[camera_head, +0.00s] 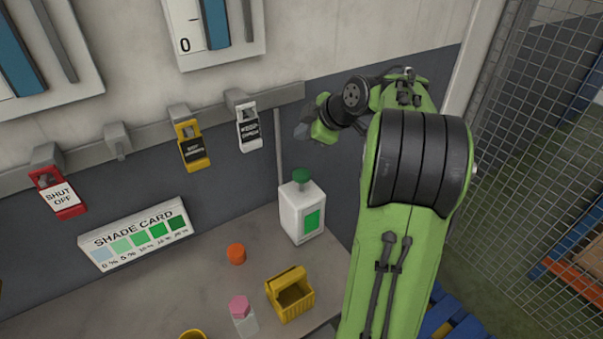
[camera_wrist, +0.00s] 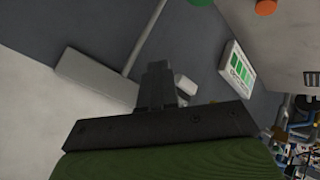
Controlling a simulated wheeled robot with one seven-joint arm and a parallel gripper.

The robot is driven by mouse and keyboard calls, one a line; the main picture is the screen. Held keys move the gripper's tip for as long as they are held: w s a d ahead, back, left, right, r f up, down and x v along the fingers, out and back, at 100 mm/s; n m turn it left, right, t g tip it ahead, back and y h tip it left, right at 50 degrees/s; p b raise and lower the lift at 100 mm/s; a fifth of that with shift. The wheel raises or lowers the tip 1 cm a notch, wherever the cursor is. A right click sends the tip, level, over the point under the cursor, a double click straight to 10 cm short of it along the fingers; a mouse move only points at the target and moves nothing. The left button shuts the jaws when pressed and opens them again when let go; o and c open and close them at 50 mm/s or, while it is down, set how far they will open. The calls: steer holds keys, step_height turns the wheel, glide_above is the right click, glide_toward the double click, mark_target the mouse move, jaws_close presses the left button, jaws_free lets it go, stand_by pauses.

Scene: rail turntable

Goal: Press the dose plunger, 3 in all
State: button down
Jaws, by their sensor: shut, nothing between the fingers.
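The dose plunger (camera_head: 301,175) is a green knob on top of a white bottle (camera_head: 302,213) with a green label. The bottle stands upright at the back right of the bench. A green edge at the top of the wrist view appears to be the same knob (camera_wrist: 200,2). My gripper (camera_head: 303,131) is above the bottle, near the wall, and apart from the plunger. Its dark fingers (camera_wrist: 158,80) are together and hold nothing.
A yellow caddy (camera_head: 290,295), an orange cap (camera_head: 236,254) and a pink-topped bottle (camera_head: 241,314) stand on the bench. A shade card (camera_head: 137,234) is behind them. Tags hang from the wall rail (camera_head: 80,155). A mesh fence (camera_head: 530,120) is at right.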

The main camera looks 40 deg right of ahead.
mark_target(301, 174)
step_height(301, 174, down, 9)
steer(key=b, duration=0.7)
steer(key=shift+r, duration=0.1)
stand_by(1.5)
steer(key=shift+f+b, duration=0.4)
steer(key=shift+b, duration=0.2)
steer(key=shift+f+b, duration=1.35)
steer(key=shift+b, duration=0.05)
stand_by(0.9)
steer(key=shift+r, duration=0.1)
steer(key=shift+r+p, duration=1.3)
steer(key=shift+r, duration=0.35)
